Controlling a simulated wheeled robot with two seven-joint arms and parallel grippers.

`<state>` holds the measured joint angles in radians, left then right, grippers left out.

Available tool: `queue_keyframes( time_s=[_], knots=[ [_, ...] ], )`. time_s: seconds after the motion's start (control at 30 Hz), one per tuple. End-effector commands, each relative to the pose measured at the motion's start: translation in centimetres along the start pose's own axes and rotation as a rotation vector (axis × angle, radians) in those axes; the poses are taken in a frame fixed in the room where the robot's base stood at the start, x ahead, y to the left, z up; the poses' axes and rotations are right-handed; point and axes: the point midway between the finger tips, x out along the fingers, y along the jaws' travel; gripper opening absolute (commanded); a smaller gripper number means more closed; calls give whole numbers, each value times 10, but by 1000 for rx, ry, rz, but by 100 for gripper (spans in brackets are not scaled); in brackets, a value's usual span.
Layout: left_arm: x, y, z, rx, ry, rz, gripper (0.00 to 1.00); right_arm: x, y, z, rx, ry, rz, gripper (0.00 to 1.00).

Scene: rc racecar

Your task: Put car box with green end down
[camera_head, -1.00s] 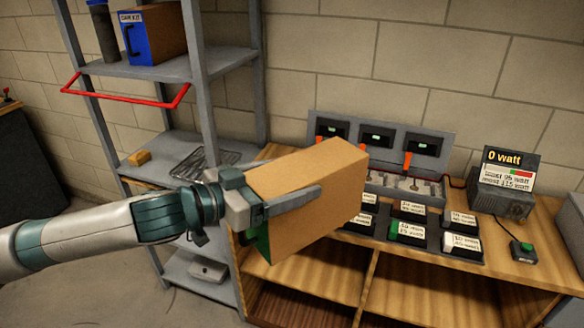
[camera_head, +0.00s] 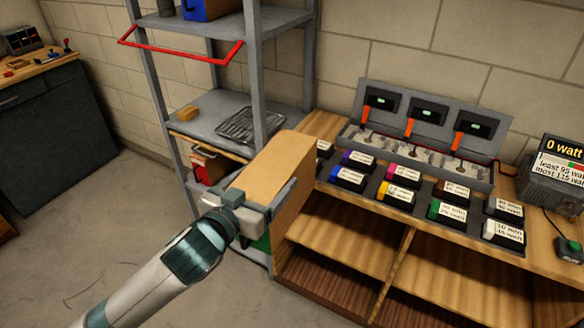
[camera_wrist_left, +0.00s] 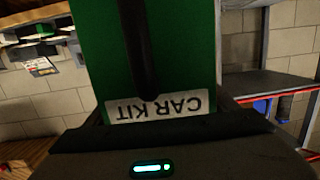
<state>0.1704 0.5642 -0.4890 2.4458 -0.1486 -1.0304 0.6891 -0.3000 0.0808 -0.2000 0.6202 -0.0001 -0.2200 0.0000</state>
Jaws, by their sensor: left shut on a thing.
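The car box (camera_head: 272,168) is a tan cardboard box with a green end (camera_head: 262,243), in the middle of the head view. My left gripper (camera_head: 268,203) is shut on it and holds it in the air in front of the bench's left end. The green end shows low on the box, beside and below the gripper. In the left wrist view the green end (camera_wrist_left: 185,55) is close up, with a dark handle strip and an upside-down CAR KIT label (camera_wrist_left: 155,106). The gripper's far finger is hidden. My right gripper is out of view.
A wooden bench (camera_head: 345,235) with open compartments carries labelled blocks and a grey device (camera_head: 420,130). A grey metal shelf (camera_head: 210,125) with a red rail (camera_head: 180,55) stands behind left. A dark cabinet (camera_head: 55,140) is far left. Floor between is clear.

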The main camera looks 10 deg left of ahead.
Motion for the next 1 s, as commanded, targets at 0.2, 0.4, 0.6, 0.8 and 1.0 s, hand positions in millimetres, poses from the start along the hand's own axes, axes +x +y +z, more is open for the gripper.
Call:
queue_keyframes(
  time_s=[0.2, 0.4, 0.6, 0.8, 1.0],
  knots=[
    [-18, -19, 25, -33, 0, -166, 34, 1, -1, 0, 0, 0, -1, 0],
    [-22, -17, 28, -34, 2, -213, 34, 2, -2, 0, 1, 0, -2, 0],
    [-22, -17, 29, -33, 3, -220, 34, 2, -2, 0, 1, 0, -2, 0],
    [-22, -16, 29, -33, 3, -218, 34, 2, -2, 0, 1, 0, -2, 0],
    [-22, -17, 29, -33, 3, -218, 34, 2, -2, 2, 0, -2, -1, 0]
  ],
)
